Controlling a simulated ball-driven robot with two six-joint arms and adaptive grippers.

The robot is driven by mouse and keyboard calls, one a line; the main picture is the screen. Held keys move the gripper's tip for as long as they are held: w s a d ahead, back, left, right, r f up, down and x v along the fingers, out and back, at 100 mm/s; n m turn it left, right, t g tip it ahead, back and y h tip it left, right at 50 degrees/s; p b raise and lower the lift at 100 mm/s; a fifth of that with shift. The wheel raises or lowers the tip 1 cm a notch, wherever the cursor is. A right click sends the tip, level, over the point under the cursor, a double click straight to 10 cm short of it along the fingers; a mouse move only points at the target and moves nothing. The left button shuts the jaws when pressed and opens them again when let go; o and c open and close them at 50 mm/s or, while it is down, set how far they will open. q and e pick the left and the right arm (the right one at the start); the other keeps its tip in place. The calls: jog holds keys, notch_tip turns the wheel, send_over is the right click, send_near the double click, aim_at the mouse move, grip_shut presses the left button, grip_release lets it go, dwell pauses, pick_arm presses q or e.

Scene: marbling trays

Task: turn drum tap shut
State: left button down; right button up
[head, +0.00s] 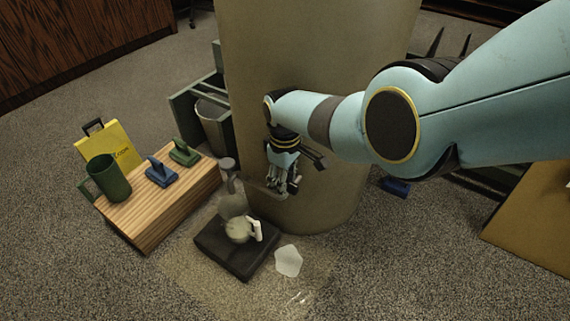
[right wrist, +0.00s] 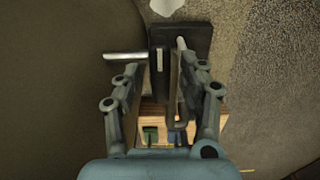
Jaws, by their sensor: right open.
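The drum (head: 320,60) is a large beige cylinder standing upright in the middle of the head view. It also fills the left of the right wrist view (right wrist: 50,80). A grey bar (head: 262,187), apparently part of the tap, sticks out low from its left side; a pale bar also shows in the right wrist view (right wrist: 125,57). The tap's handle position is unclear. My right gripper (head: 284,186) is open beside the drum, close to the bar. Its fingers (right wrist: 163,65) spread either side of dark upright parts; contact is unclear. My left gripper is not in view.
A jug-like vessel (head: 239,230) stands on a black slab (head: 215,248) below the tap area, on a pale carpet patch. A white pentagon (head: 289,260) lies beside it.

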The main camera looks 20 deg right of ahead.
notch_tip(320, 180, up, 12)
jog(key=shift+f, duration=0.2)
dwell(0.5)
